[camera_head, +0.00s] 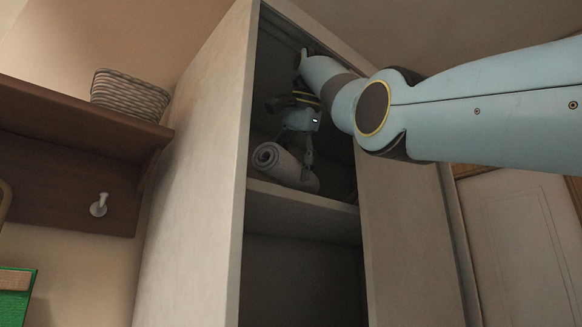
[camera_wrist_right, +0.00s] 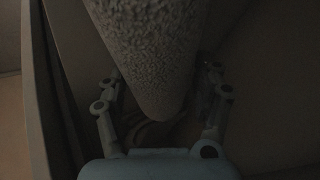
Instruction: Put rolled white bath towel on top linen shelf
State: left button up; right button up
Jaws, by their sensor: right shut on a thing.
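The rolled white towel (camera_head: 287,168) is inside the tall cabinet, lying on or just above the upper shelf (camera_head: 300,197). Its spiral end faces left. My right gripper (camera_head: 309,158) reaches in from above and is shut on the towel. In the right wrist view the towel (camera_wrist_right: 150,50) fills the upper middle, between the two fingers of my right gripper (camera_wrist_right: 162,115). The dim light hides whether the towel's underside touches the shelf. My left gripper is in neither view.
The cabinet's left side panel (camera_head: 195,180) and right panel (camera_head: 405,235) flank the opening closely. The space below the shelf looks dark and empty. A woven basket (camera_head: 130,94) stands on a brown wall shelf (camera_head: 70,115) with a hook (camera_head: 98,205) at left.

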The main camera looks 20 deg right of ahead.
aim_at(291, 187)
notch_tip(291, 187, down, 3)
jog(key=shift+r+b, duration=0.2)
jog(key=shift+b, duration=0.2)
jog(key=shift+w+f, duration=0.15)
jog(key=shift+f, duration=0.3)
jog(key=shift+s, duration=0.2)
jog(key=o, duration=1)
jog(key=shift+f, duration=0.15)
jog(key=o, duration=0.5)
jog(key=shift+w, duration=0.1)
